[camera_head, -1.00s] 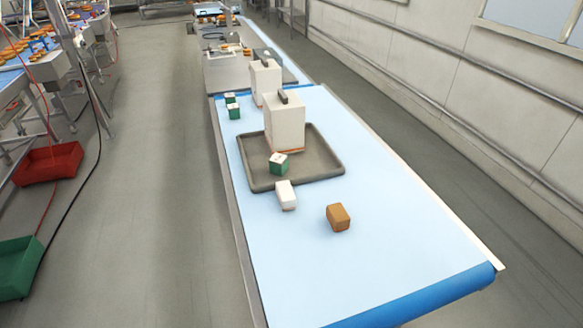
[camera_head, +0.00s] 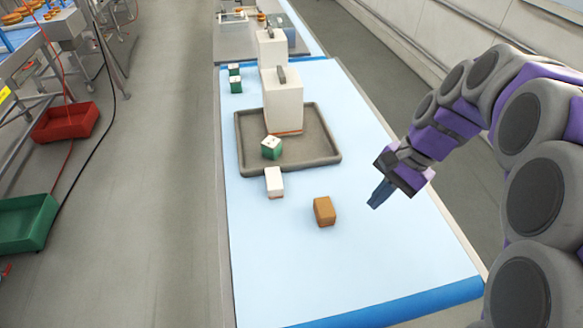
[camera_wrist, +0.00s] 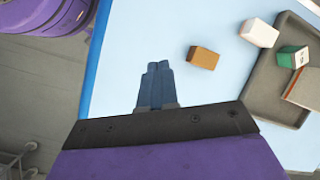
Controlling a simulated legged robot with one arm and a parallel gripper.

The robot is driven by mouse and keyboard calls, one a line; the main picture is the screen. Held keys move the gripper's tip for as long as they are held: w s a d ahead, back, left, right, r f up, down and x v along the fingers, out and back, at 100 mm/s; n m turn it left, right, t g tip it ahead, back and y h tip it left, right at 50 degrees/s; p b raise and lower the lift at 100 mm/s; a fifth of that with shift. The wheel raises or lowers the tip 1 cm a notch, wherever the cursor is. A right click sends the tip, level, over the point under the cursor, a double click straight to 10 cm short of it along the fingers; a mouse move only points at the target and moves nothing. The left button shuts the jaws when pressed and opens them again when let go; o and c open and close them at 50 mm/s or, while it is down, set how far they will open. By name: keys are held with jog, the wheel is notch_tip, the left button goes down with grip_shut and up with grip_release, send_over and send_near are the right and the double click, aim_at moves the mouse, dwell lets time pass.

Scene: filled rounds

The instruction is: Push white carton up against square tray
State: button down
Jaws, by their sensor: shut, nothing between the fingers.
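The white carton (camera_head: 274,181) stands on the light blue belt at the near edge of the square grey tray (camera_head: 310,161). I cannot tell whether they touch. In the wrist view the carton (camera_wrist: 259,32) is at the upper right beside the tray (camera_wrist: 262,95). My gripper (camera_head: 374,202) is shut and empty. It hangs over the right part of the belt, clear of the carton, with the brown block between them in the picture. Its blue fingers (camera_wrist: 158,66) lie together in the wrist view.
A brown block (camera_head: 324,212) sits on the belt right of the carton. A green-and-white box (camera_head: 271,147) and a tall white container (camera_head: 283,101) are in the tray. The near belt is clear.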

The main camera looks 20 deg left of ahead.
aim_at(274, 183)
jog(key=w+a+f+m+g+y+p, duration=0.1)
jog(key=w+a+f+m+y+p, duration=0.2)
jog(key=w+a, duration=0.6)
jog(key=w+a+f+m+g+p, duration=0.15)
jog(key=w+a+f, duration=0.3)
jog(key=w, duration=0.75)
jog(key=shift+m+y, duration=0.4)
jog(key=shift+m, duration=0.45)
jog(key=a+f, duration=0.2)
jog(key=f, duration=0.2)
jog(key=s+a+f+b, duration=0.1)
jog(key=a+f, duration=0.2)
jog(key=f, duration=0.1)
jog(key=s+a+f, duration=0.1)
jog(key=a+f, duration=0.2)
jog(key=f, duration=0.1)
jog(key=shift+s+a, duration=0.1)
jog(key=shift+s, duration=0.15)
jog(key=shift+s+a+r+b, duration=0.15)
jog(key=shift+s+a, duration=0.15)
jog(key=shift+a, duration=0.25)
jog(key=shift+s+a+b, duration=0.15)
jog(key=shift+s+a, duration=0.1)
jog(key=shift+a, duration=0.3)
jog(key=shift+s+a, duration=0.4)
jog(key=shift+a, duration=0.15)
